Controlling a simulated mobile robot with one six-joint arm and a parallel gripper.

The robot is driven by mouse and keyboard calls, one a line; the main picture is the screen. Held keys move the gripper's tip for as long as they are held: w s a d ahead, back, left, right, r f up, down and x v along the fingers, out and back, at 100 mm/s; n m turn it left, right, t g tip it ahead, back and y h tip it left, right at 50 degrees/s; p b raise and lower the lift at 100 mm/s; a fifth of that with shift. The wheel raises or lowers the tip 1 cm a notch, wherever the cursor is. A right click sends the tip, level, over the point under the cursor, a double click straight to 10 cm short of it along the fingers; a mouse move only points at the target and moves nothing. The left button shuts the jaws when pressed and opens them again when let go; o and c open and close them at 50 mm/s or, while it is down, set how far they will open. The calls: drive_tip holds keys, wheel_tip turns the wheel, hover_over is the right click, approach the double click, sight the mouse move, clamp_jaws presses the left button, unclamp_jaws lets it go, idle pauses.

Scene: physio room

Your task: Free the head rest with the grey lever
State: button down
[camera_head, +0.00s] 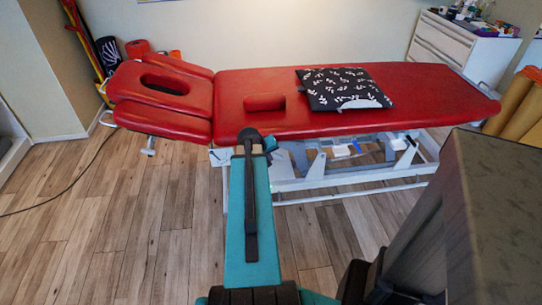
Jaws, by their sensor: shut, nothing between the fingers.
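The red head rest (160,98) with its oval face hole is at the left end of the red treatment table (440,95). It looks about level with the table top. A small pale grey fitting (149,147) sticks out below the near side of the head rest; it may be the grey lever, but it is too small to be sure. My teal arm reaches from the bottom middle up to the table's near edge, right of the head rest. I cannot make out my gripper's fingers; they are hidden or outside the picture.
A red bolster (264,102) and a black patterned cushion (343,87) lie on the table. Its white frame (350,198) stands below. A dark cable (62,196) crosses the wooden floor (110,230), open at left. A white drawer cabinet (455,48) stands back right.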

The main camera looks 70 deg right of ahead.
drive_tip(key=p+v, duration=0.3)
drive_tip(key=v, duration=0.3)
drive_tip(key=shift+s+a+p, duration=0.25)
drive_tip(key=shift+s+p, duration=0.1)
drive_tip(key=shift+s, duration=0.2)
drive_tip(key=shift+a+r+p, duration=0.15)
drive_tip(key=shift+r+p, duration=0.15)
drive_tip(key=shift+p, duration=0.9)
drive_tip(key=p, duration=0.3)
drive_tip(key=a+r+p, duration=0.1)
drive_tip(key=p, duration=0.2)
drive_tip(key=shift+s+r+p, duration=0.15)
drive_tip(key=shift+s+p, duration=0.15)
drive_tip(key=shift+p, duration=0.05)
drive_tip(key=r+p, duration=0.1)
drive_tip(key=p, duration=0.1)
drive_tip(key=a+p, duration=0.1)
drive_tip(key=p, duration=0.1)
drive_tip(key=shift+s+r, duration=0.25)
drive_tip(key=shift+r, duration=0.15)
drive_tip(key=shift+a, duration=0.1)
